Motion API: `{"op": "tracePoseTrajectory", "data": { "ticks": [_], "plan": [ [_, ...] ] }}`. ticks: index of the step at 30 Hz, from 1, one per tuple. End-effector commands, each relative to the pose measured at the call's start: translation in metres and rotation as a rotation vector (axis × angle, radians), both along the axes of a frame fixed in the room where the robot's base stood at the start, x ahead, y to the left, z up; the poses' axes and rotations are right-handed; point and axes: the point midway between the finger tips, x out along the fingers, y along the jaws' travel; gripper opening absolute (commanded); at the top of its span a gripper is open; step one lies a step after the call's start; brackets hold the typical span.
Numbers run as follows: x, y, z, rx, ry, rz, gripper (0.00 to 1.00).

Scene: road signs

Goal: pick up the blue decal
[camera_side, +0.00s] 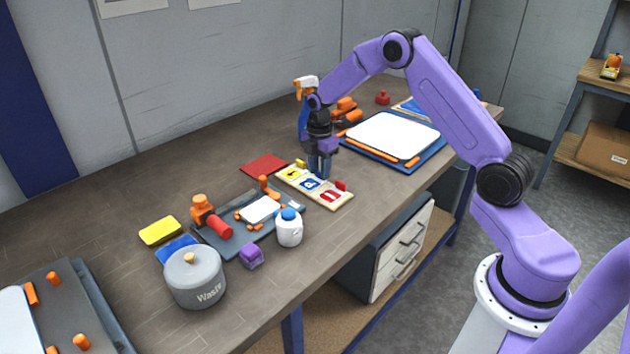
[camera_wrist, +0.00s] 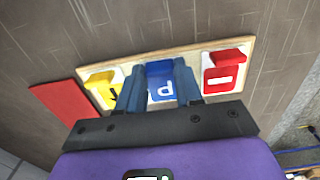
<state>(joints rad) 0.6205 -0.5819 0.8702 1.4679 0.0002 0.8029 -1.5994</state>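The blue decal (camera_wrist: 161,90) carries a white P and sits in the middle slot of a pale wooden board. It also shows in the side view (camera_side: 311,184). My gripper (camera_wrist: 159,66) is over it, pointing down, with one finger at each side of the decal's raised blue tab. The fingers are apart; firm contact with the tab cannot be made out. In the side view my gripper (camera_side: 319,176) stands low over the board (camera_side: 326,199) and hides part of the decal's back edge.
A yellow decal (camera_wrist: 103,88) and a red decal (camera_wrist: 221,78) flank the blue one on the board. A red sheet (camera_side: 264,166) lies behind. A grey tray (camera_side: 227,241) with tools, a white bottle (camera_side: 289,232) and a waste pot (camera_side: 195,278) stand to the left.

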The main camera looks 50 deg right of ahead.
Motion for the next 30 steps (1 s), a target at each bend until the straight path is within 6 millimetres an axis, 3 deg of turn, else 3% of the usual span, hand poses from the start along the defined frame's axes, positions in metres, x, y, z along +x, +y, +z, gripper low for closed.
{"op": "tracePoseTrajectory", "data": {
  "ticks": [11,17,22,30],
  "plan": [
    [0.0,0.0,0.001,0.0,0.0,0.0,0.07],
    [0.001,0.0,0.013,0.0,-0.002,0.0,0.07],
    [-0.002,0.0,0.036,0.0,-0.003,0.0,0.07],
    [-0.04,0.007,0.081,0.0,-0.004,0.0,0.07]
  ]
}}
